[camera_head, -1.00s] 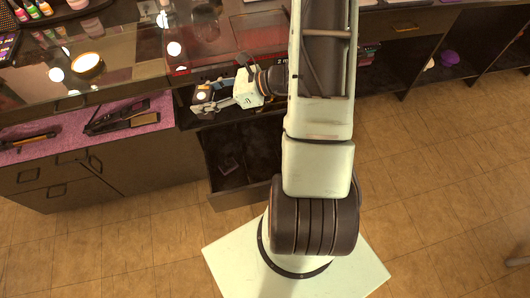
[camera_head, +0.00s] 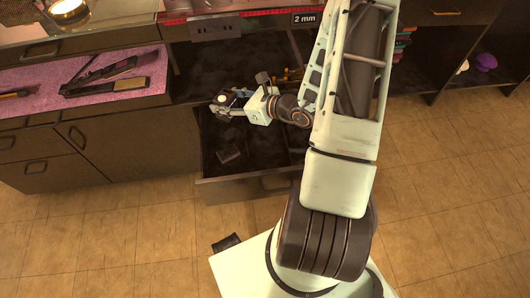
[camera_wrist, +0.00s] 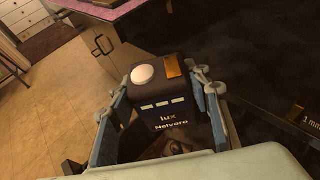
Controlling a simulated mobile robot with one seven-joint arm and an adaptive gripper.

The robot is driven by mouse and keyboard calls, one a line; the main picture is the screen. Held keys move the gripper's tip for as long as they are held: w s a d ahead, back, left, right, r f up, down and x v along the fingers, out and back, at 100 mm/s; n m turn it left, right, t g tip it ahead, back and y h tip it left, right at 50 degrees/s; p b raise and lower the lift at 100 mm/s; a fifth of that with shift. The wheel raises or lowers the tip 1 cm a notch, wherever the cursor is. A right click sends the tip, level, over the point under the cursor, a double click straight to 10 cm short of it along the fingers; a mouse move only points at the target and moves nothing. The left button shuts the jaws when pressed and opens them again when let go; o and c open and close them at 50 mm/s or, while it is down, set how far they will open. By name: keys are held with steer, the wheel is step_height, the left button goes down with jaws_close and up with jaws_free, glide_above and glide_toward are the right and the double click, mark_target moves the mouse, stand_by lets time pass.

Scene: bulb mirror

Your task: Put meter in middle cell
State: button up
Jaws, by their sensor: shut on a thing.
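The meter is a small dark box marked "lux" (camera_wrist: 165,105) with a white round dome and an orange patch on top. My gripper (camera_wrist: 162,88) has its two blue-padded fingers shut on the sides of the meter in the wrist view. In the head view my gripper (camera_head: 224,106) holds it above the back left of an open dark drawer (camera_head: 250,186). The meter is off the drawer floor. The drawer's inner divisions are too dark to tell clearly, so I cannot make out which is the middle cell.
A small dark object (camera_head: 229,155) lies in the drawer's left part. A pink mat (camera_head: 30,91) with a flat iron (camera_head: 115,86) lies on the counter to the left. An open dark shelf (camera_head: 210,62) is behind my gripper. The tiled floor is clear at right.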

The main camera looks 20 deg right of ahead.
step_height(320, 180, down, 11)
steer(key=d+m+h+b, duration=0.1)
steer(key=m+h+b, duration=0.1)
steer(key=b, duration=1.1)
glide_above(263, 132)
steer(key=shift+t, duration=0.3)
steer(key=shift+w+f, duration=0.15)
steer(key=shift+f, duration=6.15)
steer(key=shift+f+b, duration=0.25)
steer(key=shift+b, duration=0.15)
steer(key=o, duration=1.3)
steer(key=shift+r, duration=0.15)
